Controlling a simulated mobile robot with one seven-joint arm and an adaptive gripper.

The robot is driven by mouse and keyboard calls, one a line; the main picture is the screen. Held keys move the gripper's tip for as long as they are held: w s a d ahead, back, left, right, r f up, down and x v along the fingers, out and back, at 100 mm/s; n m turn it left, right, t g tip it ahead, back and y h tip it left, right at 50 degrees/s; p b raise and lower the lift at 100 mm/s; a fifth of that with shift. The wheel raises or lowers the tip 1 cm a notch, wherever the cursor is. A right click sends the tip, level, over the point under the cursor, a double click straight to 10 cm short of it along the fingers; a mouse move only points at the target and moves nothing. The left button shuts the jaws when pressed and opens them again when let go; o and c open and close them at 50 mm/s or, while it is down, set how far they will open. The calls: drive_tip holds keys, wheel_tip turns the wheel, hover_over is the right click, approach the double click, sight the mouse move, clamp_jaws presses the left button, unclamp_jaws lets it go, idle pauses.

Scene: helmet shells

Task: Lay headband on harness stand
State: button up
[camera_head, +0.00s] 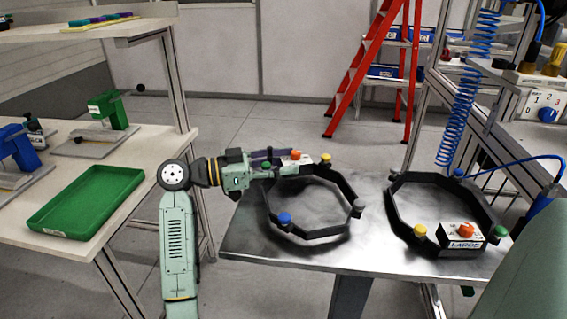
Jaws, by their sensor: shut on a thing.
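A black eight-sided headband (348,187) with coloured knobs is in my gripper (284,166), which is shut on its far left side near the orange knob. It is above the left part of a grey metal table (370,262), with a dark shadow below it. Whether it touches the table is hard to tell. A second black ring (400,219), with knobs and a box marked LARGE (462,238), sits on the table's right part. No harness stand is clearly identifiable; I cannot tell whether the metal table is it.
A wooden bench (110,205) at left holds a green tray (85,203), a green fixture (108,108) and a blue fixture (18,150). A red ladder (385,60) stands behind. A blue coiled hose (470,90) hangs at right. Little bare metal separates the two rings.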

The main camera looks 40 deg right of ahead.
drive_tip(key=shift+f, duration=0.25)
drive_tip(key=o, duration=1.2)
drive_tip(key=shift+f, duration=0.1)
drive_tip(key=b+v, duration=0.2)
drive_tip(key=v, duration=1)
drive_tip(key=shift+b, duration=0.4)
